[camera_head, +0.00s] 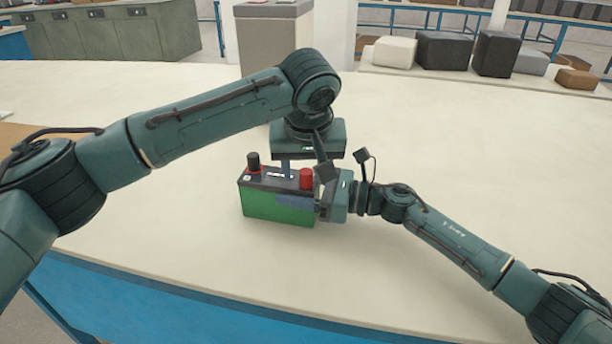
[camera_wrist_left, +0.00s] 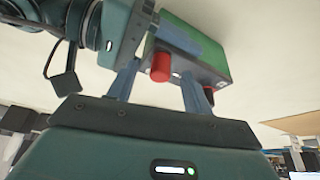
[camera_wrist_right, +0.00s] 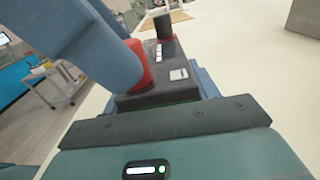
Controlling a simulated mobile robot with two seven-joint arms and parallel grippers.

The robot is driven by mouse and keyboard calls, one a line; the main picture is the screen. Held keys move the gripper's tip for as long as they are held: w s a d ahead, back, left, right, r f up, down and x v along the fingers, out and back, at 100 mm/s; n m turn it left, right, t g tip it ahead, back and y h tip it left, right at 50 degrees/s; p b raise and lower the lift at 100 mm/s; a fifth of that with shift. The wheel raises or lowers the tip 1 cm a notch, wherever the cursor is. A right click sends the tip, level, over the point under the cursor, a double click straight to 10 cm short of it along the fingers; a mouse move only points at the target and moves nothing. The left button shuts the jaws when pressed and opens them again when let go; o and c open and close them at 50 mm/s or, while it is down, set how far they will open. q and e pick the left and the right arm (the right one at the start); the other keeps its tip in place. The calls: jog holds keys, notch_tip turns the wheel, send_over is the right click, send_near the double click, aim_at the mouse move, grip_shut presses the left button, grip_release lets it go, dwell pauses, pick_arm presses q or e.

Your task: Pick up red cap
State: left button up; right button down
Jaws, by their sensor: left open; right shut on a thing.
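A green battery (camera_head: 278,207) with a dark top stands upright on the pale table. The red cap (camera_head: 306,178) sits on its right end and a black cap (camera_head: 253,161) on its left end. In the left wrist view the red cap (camera_wrist_left: 160,67) shows between the fingers of my open left gripper (camera_wrist_left: 160,87), which points down over the battery; I cannot tell whether a finger touches the cap. My right gripper (camera_head: 298,200) is shut on the battery from its right end, one finger along each long side. The right wrist view shows the red cap (camera_wrist_right: 142,63) partly behind a finger.
The pale table (camera_head: 180,230) is clear around the battery, apart from my arms. A grey box (camera_head: 274,35) stands behind it. Several white, black and brown packages (camera_head: 447,50) lie on a far surface at the right.

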pick_arm(q)
jog(key=shift+w+f, duration=0.25)
jog(key=shift+f, duration=0.35)
jog(key=shift+c, duration=0.4)
jog(key=c, duration=0.9)
